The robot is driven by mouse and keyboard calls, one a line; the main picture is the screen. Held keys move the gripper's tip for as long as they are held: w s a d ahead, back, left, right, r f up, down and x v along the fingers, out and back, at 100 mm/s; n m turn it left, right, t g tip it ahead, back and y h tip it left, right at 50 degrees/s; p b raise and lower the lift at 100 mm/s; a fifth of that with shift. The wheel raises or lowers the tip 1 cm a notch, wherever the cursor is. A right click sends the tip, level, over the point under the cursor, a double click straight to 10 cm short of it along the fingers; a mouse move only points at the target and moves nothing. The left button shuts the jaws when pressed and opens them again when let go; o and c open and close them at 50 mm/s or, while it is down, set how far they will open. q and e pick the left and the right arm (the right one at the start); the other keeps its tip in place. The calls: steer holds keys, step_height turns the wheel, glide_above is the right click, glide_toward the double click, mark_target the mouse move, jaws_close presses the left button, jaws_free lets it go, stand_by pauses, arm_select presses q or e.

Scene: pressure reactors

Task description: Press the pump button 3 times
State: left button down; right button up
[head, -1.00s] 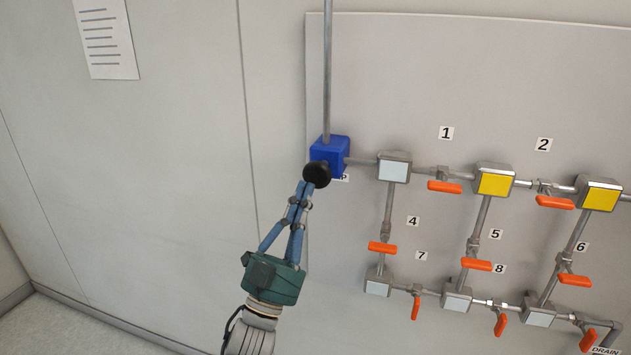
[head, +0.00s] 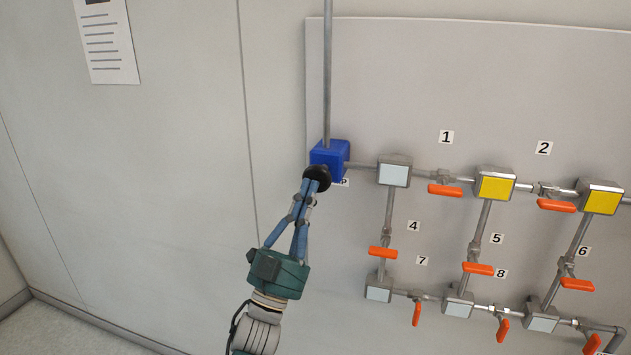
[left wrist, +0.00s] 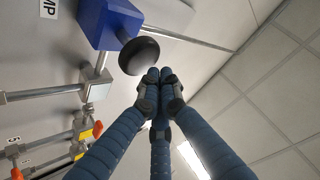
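The pump is a blue box (head: 329,158) on the wall panel with a round black button (head: 318,173) on its front. In the left wrist view the blue box (left wrist: 108,22) and black button (left wrist: 139,55) are at the top, beside a label ending in "MP". My left gripper (head: 316,186) is shut and empty, its blue fingers pointing up at the button. In the head view its tips overlap the button's lower part. In the left wrist view the fingertips (left wrist: 157,74) are just below the button's rim; I cannot tell whether they touch. My right gripper is not in view.
Right of the pump, pipes join grey boxes (head: 394,172) and yellow boxes (head: 495,186), with several orange valve handles (head: 445,190) and number labels. A vertical pipe (head: 327,75) rises from the pump. The wall to the left is bare except for a paper sheet (head: 105,40).

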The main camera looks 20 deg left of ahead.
arm_select(q)
steer(key=shift+w, duration=0.15)
stand_by(0.7)
steer(key=shift+w, duration=0.3)
steer(key=shift+w+b, duration=1.05)
steer(key=shift+w, duration=0.55)
stand_by(1.4)
steer(key=shift+s, duration=0.1)
steer(key=shift+s+f+p, duration=0.1)
steer(key=shift+s+p, duration=0.65)
steer(key=shift+s, duration=1.1)
steer(key=shift+s+a+p, duration=0.1)
steer(key=shift+s+p, duration=0.6)
steer(key=shift+s, duration=1.85)
